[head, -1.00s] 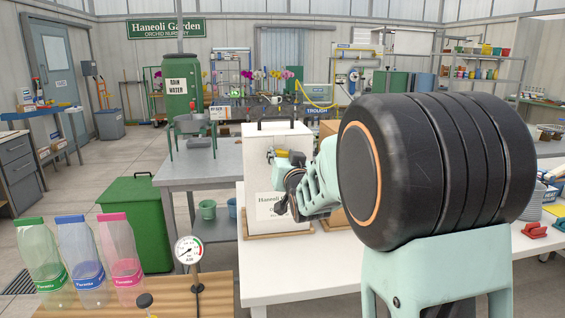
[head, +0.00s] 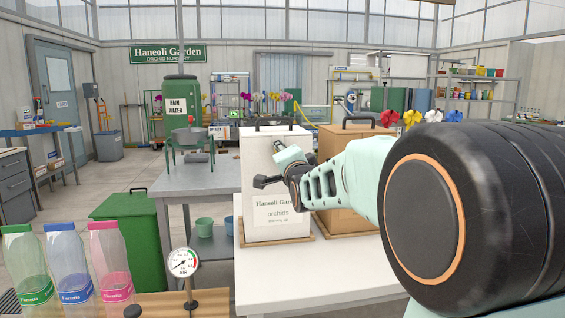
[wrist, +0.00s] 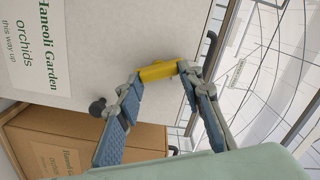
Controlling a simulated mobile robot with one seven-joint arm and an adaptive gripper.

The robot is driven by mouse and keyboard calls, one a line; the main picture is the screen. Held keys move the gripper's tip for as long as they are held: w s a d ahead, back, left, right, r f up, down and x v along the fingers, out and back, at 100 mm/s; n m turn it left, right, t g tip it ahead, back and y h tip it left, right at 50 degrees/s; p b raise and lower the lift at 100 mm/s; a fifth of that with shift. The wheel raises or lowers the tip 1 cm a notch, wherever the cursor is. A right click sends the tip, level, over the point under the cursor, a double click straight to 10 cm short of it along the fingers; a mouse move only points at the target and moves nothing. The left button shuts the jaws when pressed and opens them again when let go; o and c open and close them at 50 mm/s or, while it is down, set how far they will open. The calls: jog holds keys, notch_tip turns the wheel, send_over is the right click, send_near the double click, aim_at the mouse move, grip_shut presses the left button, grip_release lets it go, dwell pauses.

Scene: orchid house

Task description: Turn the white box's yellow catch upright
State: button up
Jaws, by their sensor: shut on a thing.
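The white box (head: 262,160) stands upright on the white table, with a dark handle on top and a label on its front. My gripper (wrist: 157,76) is at the box's front face, its two fingertips closed on the yellow catch (wrist: 158,71). In the wrist view the picture is turned, with the box's top to the right. The visible part of the catch runs nearly along the box's upright direction, slightly tilted; its ends are hidden at the fingertips. In the head view my gripper (head: 274,168) covers the catch.
A brown box (head: 345,220) with a dark handle stands right beside the white box, behind my arm. The white table (head: 300,268) is clear in front. A gauge (head: 183,262) and several bottles stand at the lower left. A green bin (head: 125,232) is on the floor.

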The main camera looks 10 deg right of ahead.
jog(key=m+b, duration=0.1)
jog(key=m, duration=0.4)
jog(key=shift+f, duration=0.1)
dwell(0.6)
jog(key=o, duration=1.2)
jog(key=shift+c, duration=0.2)
jog(key=s, duration=0.7)
jog(key=shift+s, duration=0.25)
